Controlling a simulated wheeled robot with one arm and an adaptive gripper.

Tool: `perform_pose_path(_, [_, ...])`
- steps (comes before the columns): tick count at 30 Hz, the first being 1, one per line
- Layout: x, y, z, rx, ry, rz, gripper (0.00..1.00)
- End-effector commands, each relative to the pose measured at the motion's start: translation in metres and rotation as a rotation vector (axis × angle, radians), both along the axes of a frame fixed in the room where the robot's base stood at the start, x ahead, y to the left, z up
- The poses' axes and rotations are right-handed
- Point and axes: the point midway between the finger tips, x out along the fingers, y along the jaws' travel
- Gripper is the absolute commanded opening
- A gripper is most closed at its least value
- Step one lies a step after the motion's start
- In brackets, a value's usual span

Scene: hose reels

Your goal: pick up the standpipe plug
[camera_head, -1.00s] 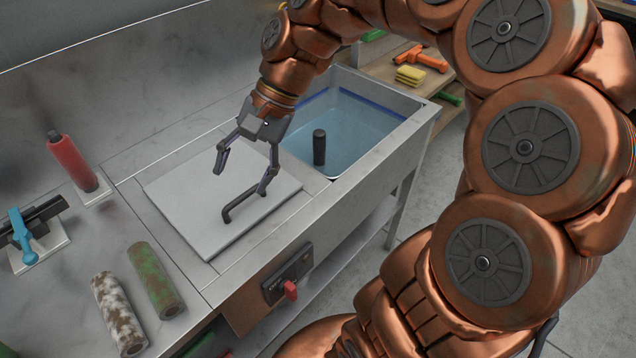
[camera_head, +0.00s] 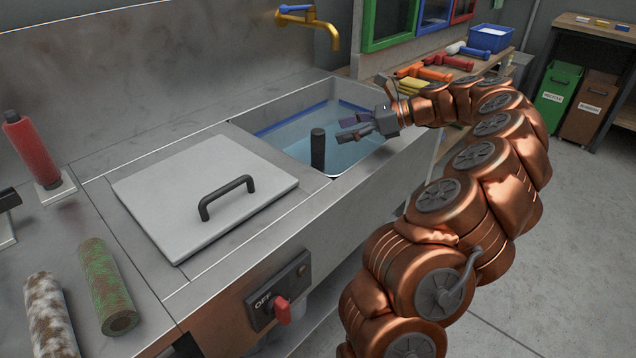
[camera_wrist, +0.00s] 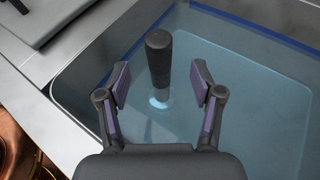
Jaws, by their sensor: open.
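The standpipe plug (camera_head: 318,150) is a dark upright cylinder standing in the water of the sink basin (camera_head: 345,168). In the wrist view the plug (camera_wrist: 158,62) rises between and just beyond the two fingertips, with its lower part seen through the water. My gripper (camera_head: 350,130) is open and empty. It reaches over the basin from the right, with its fingers pointing left toward the plug's upper part. In the wrist view my gripper's fingers (camera_wrist: 160,84) stand apart on either side of the plug, and I see no contact.
A grey lid (camera_head: 190,185) with a black handle covers the left part of the counter. A brass faucet (camera_head: 315,25) hangs behind the basin. A red-knobbed OFF switch (camera_head: 280,295) is on the front. Several coloured tools (camera_head: 430,72) lie on the shelf at right.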

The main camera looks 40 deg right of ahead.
Motion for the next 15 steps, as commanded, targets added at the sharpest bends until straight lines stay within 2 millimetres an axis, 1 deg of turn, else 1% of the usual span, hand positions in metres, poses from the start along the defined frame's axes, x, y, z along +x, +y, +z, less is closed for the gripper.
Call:
perform_pose_path(3, [0.007, 0.01, -0.004, 0.002, 0.0, 0.006, 0.66])
perform_pose_path(11, [0.019, 0.022, -0.011, -0.002, -0.001, 0.004, 0.66])
perform_pose_path(15, [0.031, 0.037, -0.017, 0.0, 0.001, 0.009, 0.66])
